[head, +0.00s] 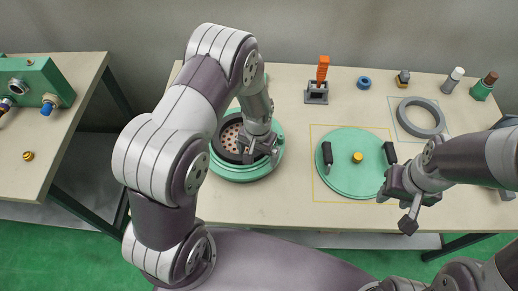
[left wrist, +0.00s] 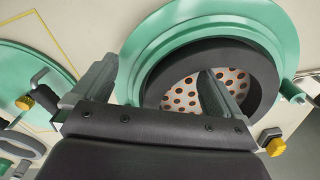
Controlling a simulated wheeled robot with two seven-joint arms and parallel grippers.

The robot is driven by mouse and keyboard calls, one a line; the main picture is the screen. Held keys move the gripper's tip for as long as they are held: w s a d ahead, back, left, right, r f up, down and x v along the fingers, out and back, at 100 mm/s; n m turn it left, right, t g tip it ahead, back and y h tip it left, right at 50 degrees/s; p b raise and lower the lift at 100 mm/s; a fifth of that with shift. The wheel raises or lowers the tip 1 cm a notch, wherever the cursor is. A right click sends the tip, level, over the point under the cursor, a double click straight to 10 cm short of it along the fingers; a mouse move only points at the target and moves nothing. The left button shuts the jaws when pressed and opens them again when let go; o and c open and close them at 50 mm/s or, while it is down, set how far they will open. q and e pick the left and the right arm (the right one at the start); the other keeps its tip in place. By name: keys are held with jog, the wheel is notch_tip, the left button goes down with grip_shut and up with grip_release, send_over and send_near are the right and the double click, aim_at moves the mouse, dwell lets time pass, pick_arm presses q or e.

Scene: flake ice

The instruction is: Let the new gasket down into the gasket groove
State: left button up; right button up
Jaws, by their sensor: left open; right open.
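A thick dark ring (head: 226,152), which looks like the new gasket, lies in the round green housing (head: 248,174) around a perforated plate (head: 231,138). It also shows in the left wrist view (left wrist: 262,70). Whether it is fully seated in the groove I cannot tell; the groove is hidden. My left gripper (head: 262,155) is open at the ring's near right side. In the left wrist view one finger is over the plate inside the ring and the other is outside it. My right gripper (head: 396,210) is open and empty, right of the green lid.
The green lid (head: 345,175) with two black handles and a yellow knob lies in a yellow outline. A grey ring (head: 405,122) lies behind it at the right. An orange-handled tool (head: 322,72) and small parts line the back. A side table (head: 75,130) stands left.

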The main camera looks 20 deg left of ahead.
pick_arm(q)
jog(key=shift+s+a, duration=0.1)
jog(key=shift+s, duration=0.35)
notch_tip(320, 180, up, 13)
jog(key=b, duration=0.1)
jog(key=shift+f, duration=0.15)
dwell(0.6)
jog(key=s+a+r, duration=0.1)
jog(key=s+r, duration=0.1)
jog(key=s, duration=0.3)
jog(key=s+a+r+n+t, duration=0.1)
jog(key=s+r, duration=0.1)
jog(key=s, duration=0.3)
jog(key=shift+s+a, duration=0.25)
jog(key=shift+a, duration=0.05)
jog(key=shift+s, duration=0.2)
jog(key=shift+w, duration=0.15)
